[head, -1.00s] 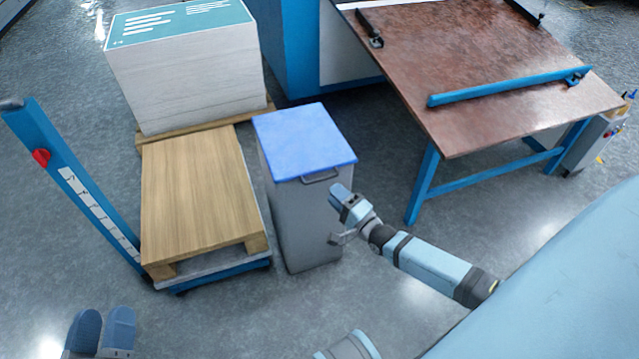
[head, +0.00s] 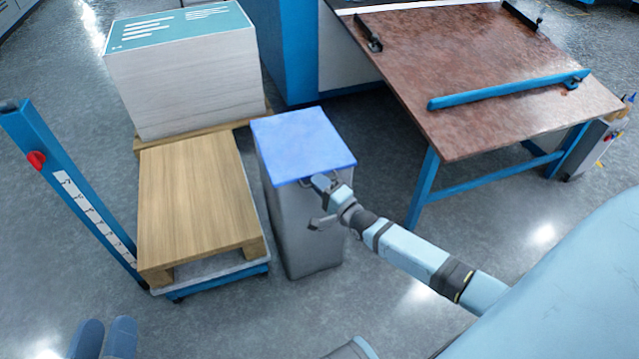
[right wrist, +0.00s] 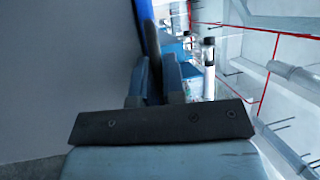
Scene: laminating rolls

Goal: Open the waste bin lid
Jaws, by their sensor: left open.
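The grey waste bin (head: 300,225) stands upright with its blue lid (head: 303,145) shut. The lid's handle (head: 306,183) is on the front edge, partly hidden by my right gripper (head: 322,183). My right gripper's fingertips are at the handle, just below the lid edge. In the right wrist view, its two fingers (right wrist: 157,80) lie close to the bin's grey side and a blue edge; I cannot tell whether they grip the handle. My left gripper (head: 104,335) is open and empty at the bottom left, far from the bin.
A pallet (head: 195,200) on a blue lift truck (head: 70,190) stands left of the bin. A paper stack (head: 185,80) is behind it. A brown-topped table (head: 480,70) with blue legs stands to the right. Floor in front of the bin is clear.

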